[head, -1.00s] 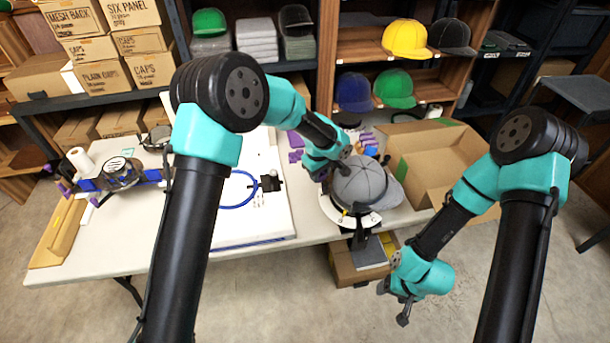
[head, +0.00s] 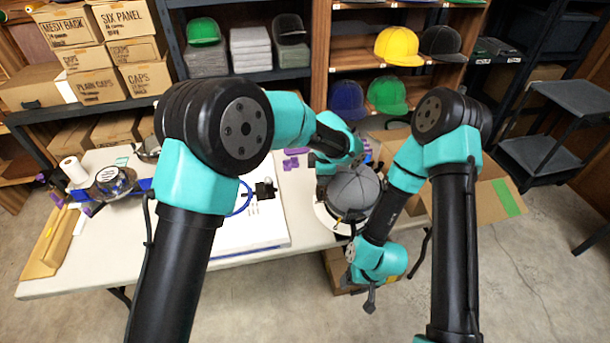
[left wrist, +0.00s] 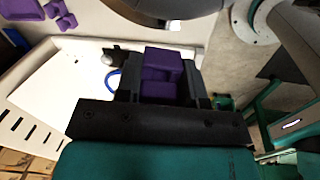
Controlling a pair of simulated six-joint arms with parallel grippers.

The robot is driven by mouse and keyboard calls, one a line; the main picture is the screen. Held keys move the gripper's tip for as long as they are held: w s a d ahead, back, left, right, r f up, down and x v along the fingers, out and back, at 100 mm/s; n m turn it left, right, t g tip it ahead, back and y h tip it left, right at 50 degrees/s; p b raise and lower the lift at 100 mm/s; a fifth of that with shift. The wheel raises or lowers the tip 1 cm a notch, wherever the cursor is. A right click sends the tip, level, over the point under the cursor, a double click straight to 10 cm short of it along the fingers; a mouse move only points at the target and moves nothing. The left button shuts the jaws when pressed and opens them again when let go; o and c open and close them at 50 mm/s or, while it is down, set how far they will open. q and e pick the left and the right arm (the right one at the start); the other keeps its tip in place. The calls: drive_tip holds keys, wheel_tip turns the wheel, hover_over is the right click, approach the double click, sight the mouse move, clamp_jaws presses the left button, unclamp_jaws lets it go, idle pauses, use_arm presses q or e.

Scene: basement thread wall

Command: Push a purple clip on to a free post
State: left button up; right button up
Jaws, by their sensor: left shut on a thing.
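My left gripper (left wrist: 160,85) is shut on a purple clip (left wrist: 162,68), which sits between its fingers in the left wrist view. In the head view this gripper is mostly hidden behind its own teal wrist, by the grey cap. Several loose purple clips (head: 292,161) lie on the table behind the white board, and some show at the top left of the left wrist view (left wrist: 62,14). My right gripper (head: 370,298) hangs in front of the table, low and apart from it; its fingers are too small to read. I cannot make out a free post.
A grey cap (head: 352,190) sits on a round white-rimmed stand at the table's right. A white board (head: 235,228) with a blue hoop lies mid-table. A machine with purple parts (head: 112,182) stands at the left. An open carton (head: 475,205) is at the right.

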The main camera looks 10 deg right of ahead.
sight(321, 190)
use_arm(q)
drive_tip(key=shift+s+r+n, duration=0.1)
drive_tip(key=shift+r+n, duration=0.1)
drive_tip(key=shift+n, duration=0.2)
drive_tip(key=shift+d+f, duration=0.1)
drive_tip(key=shift+w+f, duration=0.2)
drive_tip(key=shift+f, duration=1.05)
drive_tip(key=shift+w+f, duration=0.25)
drive_tip(key=shift+f, duration=1.05)
drive_tip(key=shift+w+f, duration=0.2)
drive_tip(key=shift+f, duration=1.05)
drive_tip(key=shift+f, duration=0.15)
drive_tip(key=o, duration=1)
drive_tip(key=shift+c, duration=0.2)
drive_tip(key=s+r, duration=0.3)
drive_tip(key=r, duration=1.4)
